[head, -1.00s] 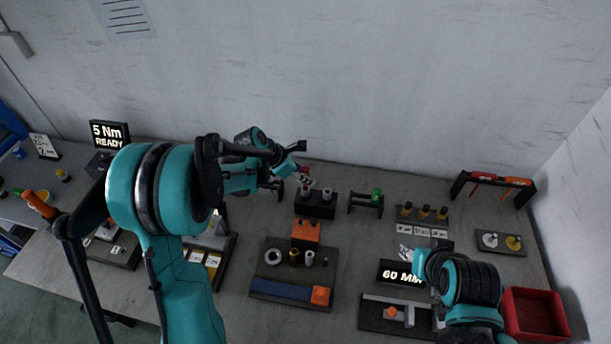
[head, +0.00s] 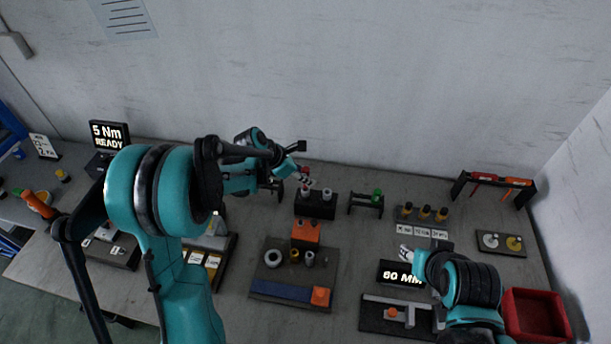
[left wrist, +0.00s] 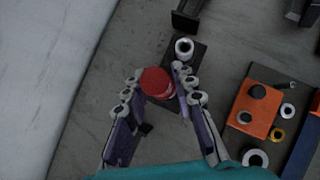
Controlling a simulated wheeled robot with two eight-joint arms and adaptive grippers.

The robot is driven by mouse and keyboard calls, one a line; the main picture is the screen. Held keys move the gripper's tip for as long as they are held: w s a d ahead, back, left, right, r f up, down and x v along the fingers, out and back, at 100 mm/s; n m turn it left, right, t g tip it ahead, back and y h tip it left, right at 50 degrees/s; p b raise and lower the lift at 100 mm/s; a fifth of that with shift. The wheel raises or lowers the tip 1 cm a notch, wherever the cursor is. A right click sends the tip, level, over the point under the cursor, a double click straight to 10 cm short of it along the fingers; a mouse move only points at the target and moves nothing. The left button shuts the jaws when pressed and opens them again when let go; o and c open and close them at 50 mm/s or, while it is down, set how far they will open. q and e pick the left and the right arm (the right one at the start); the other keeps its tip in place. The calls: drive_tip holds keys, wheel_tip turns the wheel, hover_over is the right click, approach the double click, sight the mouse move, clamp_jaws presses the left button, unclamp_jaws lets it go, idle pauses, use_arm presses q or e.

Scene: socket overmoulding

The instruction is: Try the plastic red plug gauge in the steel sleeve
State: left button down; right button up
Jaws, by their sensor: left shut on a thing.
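The red plug gauge (left wrist: 157,83) is between the fingers of my left gripper (left wrist: 160,80), which is shut on it. In the head view, my left gripper (head: 303,177) is just above the left part of the black block (head: 315,208). A pale metal sleeve (left wrist: 184,47) stands on this block, beside the held gauge in the left wrist view. The gauge's lower end is hidden, so I cannot tell whether it is in a sleeve. My right gripper (head: 406,254) is by the 60 MM display; its jaws are too small to read.
A green gauge (head: 377,194) rests on a black stand to the right. In front are an orange block (head: 305,232) and several rings on a dark tray (head: 257,289). The 60 MM display (head: 394,270) and a red bin (head: 536,291) are at the right.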

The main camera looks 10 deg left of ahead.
sight(305, 169)
use_arm(q)
drive_tip(key=shift+f+b, duration=1.6)
drive_tip(key=shift+f, duration=0.2)
idle(1.3)
drive_tip(key=shift+r, duration=0.25)
idle(0.7)
drive_tip(key=shift+r+p, duration=1.2)
drive_tip(key=shift+r, duration=0.4)
drive_tip(key=shift+r+p, duration=1.7)
drive_tip(key=shift+r, duration=0.8)
drive_tip(key=shift+f, duration=0.1)
